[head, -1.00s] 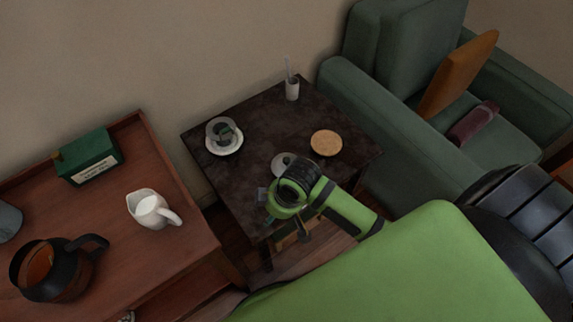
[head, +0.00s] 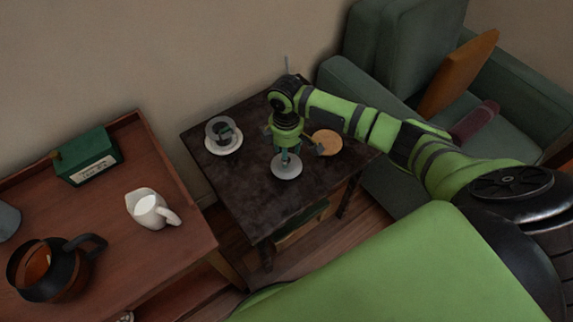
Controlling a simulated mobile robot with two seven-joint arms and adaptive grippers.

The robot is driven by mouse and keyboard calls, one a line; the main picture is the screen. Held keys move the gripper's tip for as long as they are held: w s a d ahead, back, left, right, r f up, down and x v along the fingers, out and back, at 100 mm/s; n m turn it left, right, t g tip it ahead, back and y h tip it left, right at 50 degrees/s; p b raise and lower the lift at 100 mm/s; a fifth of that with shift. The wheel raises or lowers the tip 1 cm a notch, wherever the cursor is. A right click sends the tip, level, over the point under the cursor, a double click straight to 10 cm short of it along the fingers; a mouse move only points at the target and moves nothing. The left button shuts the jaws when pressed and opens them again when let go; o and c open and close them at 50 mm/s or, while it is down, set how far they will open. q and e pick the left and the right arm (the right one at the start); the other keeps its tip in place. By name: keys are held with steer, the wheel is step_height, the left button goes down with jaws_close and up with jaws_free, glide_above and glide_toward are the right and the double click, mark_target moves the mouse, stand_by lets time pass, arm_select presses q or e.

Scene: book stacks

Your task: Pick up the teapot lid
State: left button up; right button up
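The teapot lid (head: 287,171) is a small pale disc lying on the dark low table (head: 235,178), near its middle. My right gripper (head: 289,157) points down from above with its fingertips at the lid's middle, where they hide the knob. Whether the fingers are closed on the knob is too small to tell. My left gripper is not in view.
On the dark table are a glass cup on a saucer (head: 222,140) and a round tan coaster (head: 327,143) close to my gripper. The red-brown table holds a white pitcher (head: 148,209), a dark coffee pot (head: 45,270) and a green box (head: 87,157). A green armchair (head: 400,60) stands behind right.

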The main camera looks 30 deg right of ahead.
mark_target(294, 164)
step_height(294, 164, down, 4)
steer(key=shift+f, duration=0.1)
jaws_close()
stand_by(0.4)
